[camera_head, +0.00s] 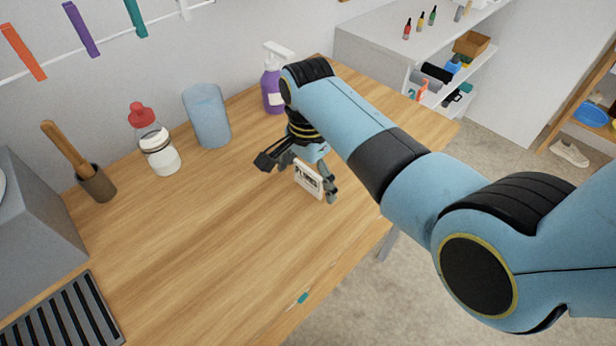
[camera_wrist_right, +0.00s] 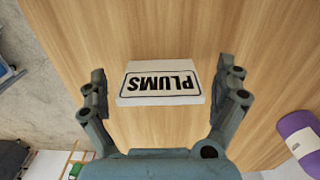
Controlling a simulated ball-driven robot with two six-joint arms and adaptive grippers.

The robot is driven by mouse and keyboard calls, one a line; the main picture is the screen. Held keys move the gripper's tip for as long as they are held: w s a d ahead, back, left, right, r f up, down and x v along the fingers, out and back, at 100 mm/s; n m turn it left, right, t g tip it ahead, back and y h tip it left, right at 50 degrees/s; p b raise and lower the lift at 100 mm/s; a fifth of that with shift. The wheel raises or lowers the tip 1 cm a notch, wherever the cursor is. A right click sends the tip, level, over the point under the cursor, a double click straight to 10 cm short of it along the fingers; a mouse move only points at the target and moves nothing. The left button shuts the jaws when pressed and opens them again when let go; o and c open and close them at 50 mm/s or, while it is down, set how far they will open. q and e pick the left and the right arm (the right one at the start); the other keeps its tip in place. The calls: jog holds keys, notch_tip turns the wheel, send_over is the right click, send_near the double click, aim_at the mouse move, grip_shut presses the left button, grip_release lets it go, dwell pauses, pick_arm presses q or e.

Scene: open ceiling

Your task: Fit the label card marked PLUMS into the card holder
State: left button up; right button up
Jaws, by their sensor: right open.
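A white label card (camera_wrist_right: 161,80) with PLUMS in black inside a dark frame shows in the right wrist view, upside down in the picture. It also shows in the head view (camera_head: 309,181), tilted up, at the right part of the wooden table. My right gripper (camera_wrist_right: 163,88) is open, with one finger on each side of the card and visible gaps between. In the head view my right gripper (camera_head: 299,178) is partly hidden by its own arm. I cannot make out a card holder for certain. My left gripper is not in view.
A purple spray bottle (camera_head: 271,91), a blue cup (camera_head: 207,115), a red-capped bottle (camera_head: 158,150) and a brown pot (camera_head: 97,184) line the wall side. A small teal-and-white item (camera_head: 303,298) lies at the table's front edge. The table (camera_head: 190,250) is clear in the middle.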

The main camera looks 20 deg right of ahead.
jog(key=c, duration=1)
jog(key=shift+c, duration=0.3)
jog(key=shift+r, duration=0.1)
